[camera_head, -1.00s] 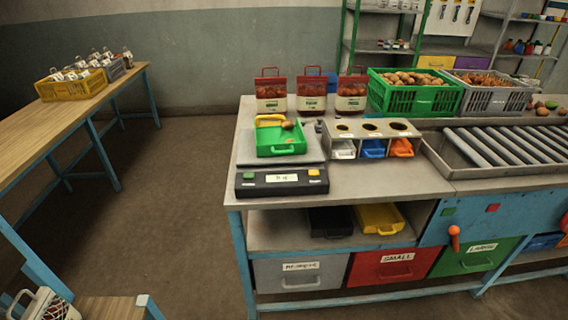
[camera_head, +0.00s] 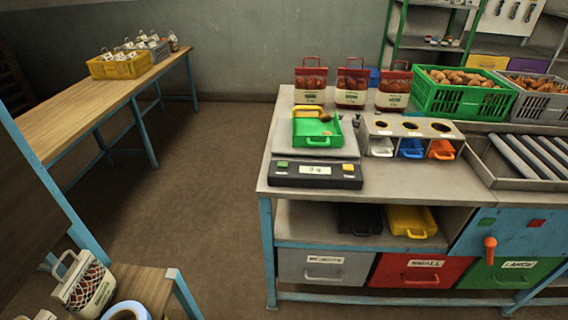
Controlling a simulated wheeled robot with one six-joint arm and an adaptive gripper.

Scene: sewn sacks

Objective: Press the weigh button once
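The weighing scale's dark front panel (camera_head: 301,177) sits at the front left corner of the grey workbench. It has a small lit display (camera_head: 315,170) whose digits are too blurred to read surely. A green button (camera_head: 282,164) is left of the display and a yellow-orange button (camera_head: 349,167) is right of it. Their labels are too small to read, so I cannot tell which one is the weigh button. A green tray (camera_head: 318,141) with a brown item (camera_head: 325,117) at its back stands on the scale's plate (camera_head: 283,145). My gripper is not in view.
A sorting block with three holes (camera_head: 411,127) stands right of the scale, with small coloured trays below. Red-topped bags (camera_head: 352,85) and a green crate (camera_head: 463,97) stand behind. A wooden table (camera_head: 98,103) is at left. The floor (camera_head: 190,190) between is clear.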

